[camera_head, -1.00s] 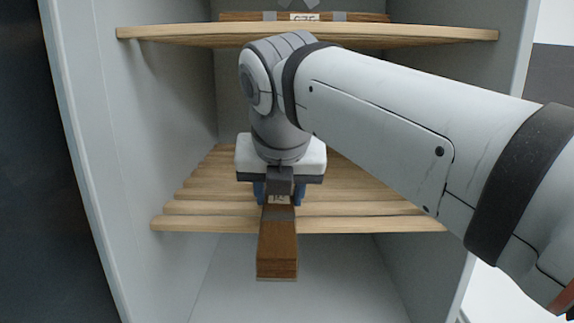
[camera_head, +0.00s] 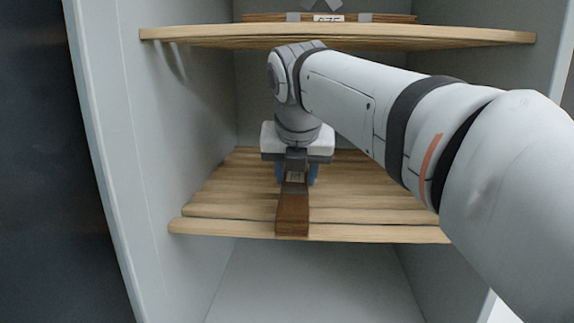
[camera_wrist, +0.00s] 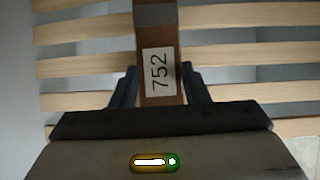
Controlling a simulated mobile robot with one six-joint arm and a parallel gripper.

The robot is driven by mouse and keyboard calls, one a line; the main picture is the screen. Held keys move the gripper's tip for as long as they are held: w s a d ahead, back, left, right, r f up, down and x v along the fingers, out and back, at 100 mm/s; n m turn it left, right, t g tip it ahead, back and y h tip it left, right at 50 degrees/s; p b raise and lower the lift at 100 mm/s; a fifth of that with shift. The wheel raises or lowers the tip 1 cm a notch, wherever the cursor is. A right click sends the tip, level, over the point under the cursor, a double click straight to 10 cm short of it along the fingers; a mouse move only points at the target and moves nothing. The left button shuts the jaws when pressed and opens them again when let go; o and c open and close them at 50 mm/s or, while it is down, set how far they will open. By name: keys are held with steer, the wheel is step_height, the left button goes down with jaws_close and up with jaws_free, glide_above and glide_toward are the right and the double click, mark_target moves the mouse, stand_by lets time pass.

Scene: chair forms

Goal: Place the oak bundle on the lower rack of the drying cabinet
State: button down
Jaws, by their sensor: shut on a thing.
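The oak bundle (camera_head: 293,215) is a brown wooden block with a grey band and a white label reading 752. My gripper (camera_head: 297,178) is shut on it, with a blue finger on each side. The bundle points toward the camera, over the slats of the lower rack (camera_head: 385,233), its near end close to the rack's front edge. In the wrist view the bundle (camera_wrist: 160,45) lies between the fingers (camera_wrist: 160,90), above the slats. I cannot tell whether the bundle touches the rack. Its far end is hidden by my gripper.
The upper rack (camera_head: 200,36) spans the cabinet above my arm and carries another labelled bundle (camera_head: 270,18). The left cabinet wall (camera_head: 155,150) and the right wall close in the sides. The lower rack's slats are bare left of my gripper.

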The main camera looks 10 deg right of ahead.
steer(key=w, duration=0.4)
steer(key=w+d, duration=0.1)
steer(key=w, duration=0.2)
steer(key=shift+r, duration=0.1)
steer(key=w, duration=0.2)
steer(key=shift+w, duration=0.35)
steer(key=shift+f+b, duration=0.3)
steer(key=shift+f, duration=0.55)
steer(key=shift+s+r, duration=0.1)
steer(key=shift+s, duration=0.05)
steer(key=c, duration=0.8)
jaws_free()
